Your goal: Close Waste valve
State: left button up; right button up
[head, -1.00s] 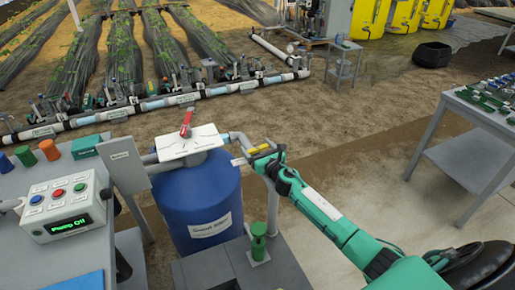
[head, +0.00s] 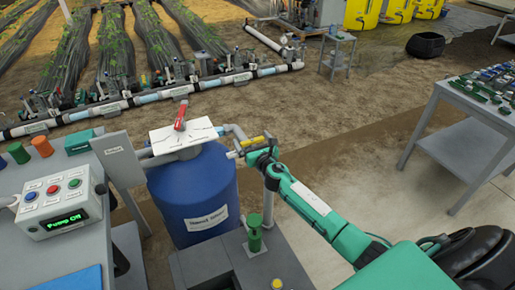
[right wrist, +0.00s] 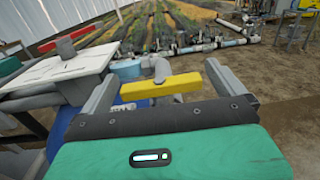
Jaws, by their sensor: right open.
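A yellow valve handle (head: 250,142) sits on the grey pipe beside the blue barrel. In the right wrist view this yellow handle (right wrist: 160,87) lies crosswise between my fingers, with a grey pipe end behind it. I cannot read a label that names it as the Waste valve. My right gripper (head: 247,149) is open at the handle. In the right wrist view, my right gripper (right wrist: 160,76) has one finger on each side of the handle; I cannot tell whether they touch it. My left gripper is not in view.
A red lever (head: 180,118) stands on a white plate (head: 200,134) over the blue barrel (head: 182,200). A green post (head: 254,236) rises from the grey stand below my right arm. A control box (head: 60,208) reads "Pump Off". Open ground lies behind the pipe.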

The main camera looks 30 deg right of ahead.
jog(key=s, duration=0.7)
jog(key=shift+s+a, duration=0.1)
jog(key=shift+a, duration=0.2)
jog(key=s, duration=0.5)
jog(key=shift+s+a, duration=0.1)
jog(key=shift+a, duration=0.15)
jog(key=shift+s, duration=0.55)
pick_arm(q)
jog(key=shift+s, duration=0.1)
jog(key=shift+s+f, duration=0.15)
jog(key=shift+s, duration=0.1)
